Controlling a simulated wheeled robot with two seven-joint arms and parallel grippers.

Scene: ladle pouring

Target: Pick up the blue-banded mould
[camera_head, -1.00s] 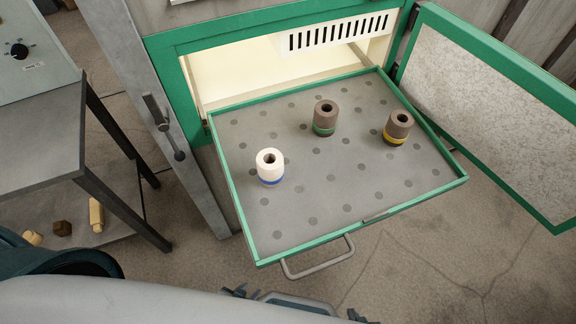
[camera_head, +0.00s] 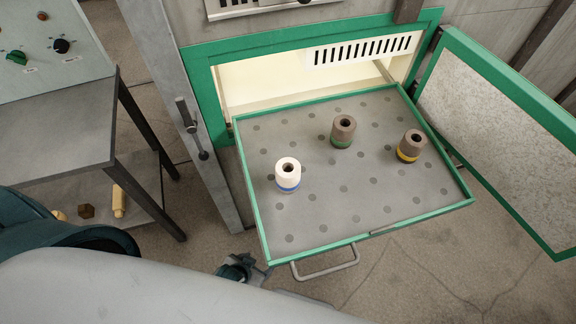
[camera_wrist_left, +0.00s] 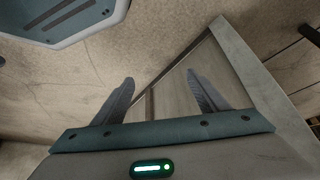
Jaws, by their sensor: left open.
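The blue-banded mould (camera_head: 288,175) is a white cylinder with a dark hole in its top and a blue band near its base. It stands upright on the perforated drawer tray (camera_head: 310,228), toward the tray's left side. My left gripper (camera_head: 243,268) is low in the head view, just outside the tray's front left corner, apart from the mould and partly hidden by my arm. In the left wrist view its two fingers (camera_wrist_left: 165,88) are spread with nothing between them. The mould does not show in that view. My right gripper is in neither view.
A brown green-banded mould (camera_head: 343,132) and a brown yellow-banded mould (camera_head: 411,146) stand farther right on the tray. The tray has a green rim and a front handle (camera_head: 326,264). An open door (camera_head: 492,122) is at right, a side table (camera_head: 62,122) at left.

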